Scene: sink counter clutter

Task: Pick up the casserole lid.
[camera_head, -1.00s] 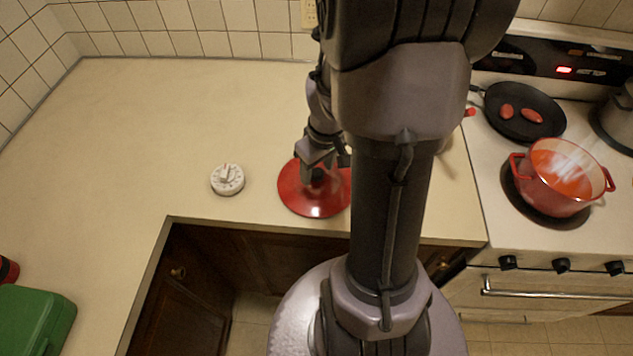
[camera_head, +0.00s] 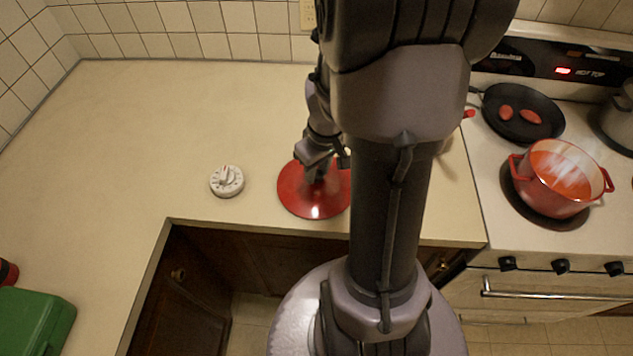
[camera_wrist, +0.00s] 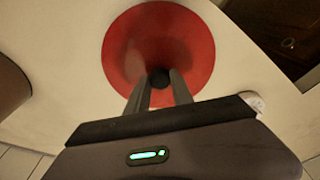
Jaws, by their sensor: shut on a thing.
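The casserole lid (camera_head: 297,196) is a round, shiny red disc at the counter's front edge, partly hidden behind my arm. It also shows in the wrist view (camera_wrist: 158,30), with a dark round knob (camera_wrist: 159,79) at its middle. My gripper (camera_head: 317,176) is over the middle of the lid, pointing down. In the wrist view my gripper's two fingers (camera_wrist: 158,88) are on either side of the knob and shut on it. I cannot tell whether the lid is clear of the counter. The red casserole pot (camera_head: 562,177) stands without a lid on the stove.
A white kitchen timer (camera_head: 227,181) stands left of the lid. A black pan (camera_head: 522,113) with red pieces sits on the stove, a grey pot (camera_head: 617,117) at its right. A green box (camera_head: 36,320) is at the lower left. The counter (camera_head: 180,120) behind the timer is clear.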

